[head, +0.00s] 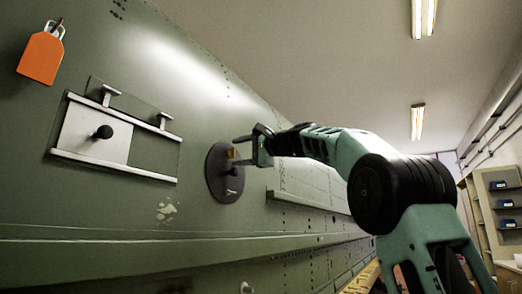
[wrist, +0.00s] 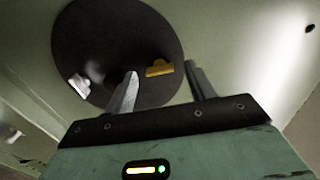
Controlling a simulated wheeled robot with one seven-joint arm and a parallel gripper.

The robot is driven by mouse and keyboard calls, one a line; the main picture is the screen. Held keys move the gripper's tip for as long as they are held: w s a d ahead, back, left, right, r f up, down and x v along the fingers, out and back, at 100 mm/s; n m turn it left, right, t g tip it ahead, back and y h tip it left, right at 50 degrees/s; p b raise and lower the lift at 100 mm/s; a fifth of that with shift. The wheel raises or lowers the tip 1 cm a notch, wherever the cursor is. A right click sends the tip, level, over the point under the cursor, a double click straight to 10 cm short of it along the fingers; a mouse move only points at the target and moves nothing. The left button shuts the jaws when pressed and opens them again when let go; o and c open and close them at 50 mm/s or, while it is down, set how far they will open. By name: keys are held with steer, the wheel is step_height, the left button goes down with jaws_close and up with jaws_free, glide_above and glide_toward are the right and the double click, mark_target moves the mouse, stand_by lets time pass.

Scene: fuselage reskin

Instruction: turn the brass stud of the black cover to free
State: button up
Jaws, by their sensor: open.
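The round black cover (head: 216,180) is on the green fuselage wall in the middle of the head view, and its dark disc fills the top of the wrist view (wrist: 105,30). The small brass stud (head: 230,153) is near the cover's upper right edge; in the wrist view it shows as a yellow bar (wrist: 160,68). My gripper (head: 234,151) is open, its two fingers apart and pointing at the cover. In the wrist view the stud lies between the fingertips (wrist: 160,71), with gaps on both sides. I cannot tell whether the tips touch the cover.
A dark knob (head: 233,172) and a pale stud (head: 231,192) are also on the cover. Left are a railed panel with a pale plate (head: 85,133) and an orange tag (head: 41,58). A ledge (head: 90,252) runs below. Shelves (head: 497,205) stand far right.

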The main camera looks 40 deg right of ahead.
steer(key=b+v, duration=0.4)
steer(key=v, duration=1.2)
steer(key=shift+s+b, duration=0.3)
steer(key=shift+s, duration=0.05)
